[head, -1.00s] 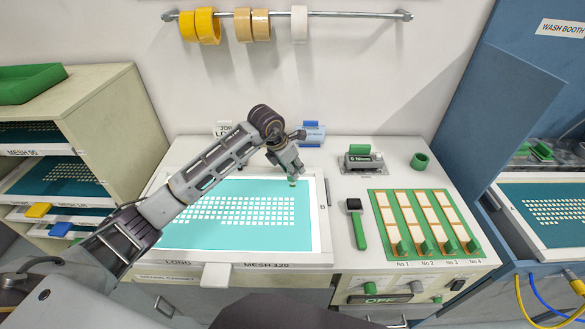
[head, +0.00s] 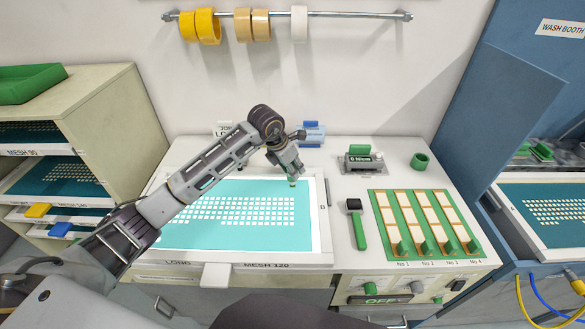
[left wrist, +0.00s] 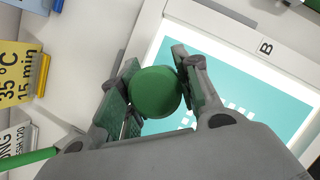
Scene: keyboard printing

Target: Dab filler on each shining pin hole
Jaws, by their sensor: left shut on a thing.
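The teal screen (head: 270,237) lies in a white frame (head: 290,257) marked "LONG" and "MESH 120". It carries a block of bright white squares (head: 240,209); I cannot make out separate pin holes. My left gripper (head: 291,179) is over the screen's far right part. It is shut on a green round-topped tool, whose small tip (head: 293,184) shows below the fingers; I cannot tell whether it touches the screen. In the left wrist view the green tool (left wrist: 156,92) sits between both finger pads (left wrist: 153,95). My right gripper is not in view.
Right of the frame lie a green-handled brush (head: 357,225) and a green board with pale strips (head: 425,222). A screen rack (head: 60,150) is at left, a blue wash booth (head: 500,100) at right. Tape rolls (head: 208,26) hang above.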

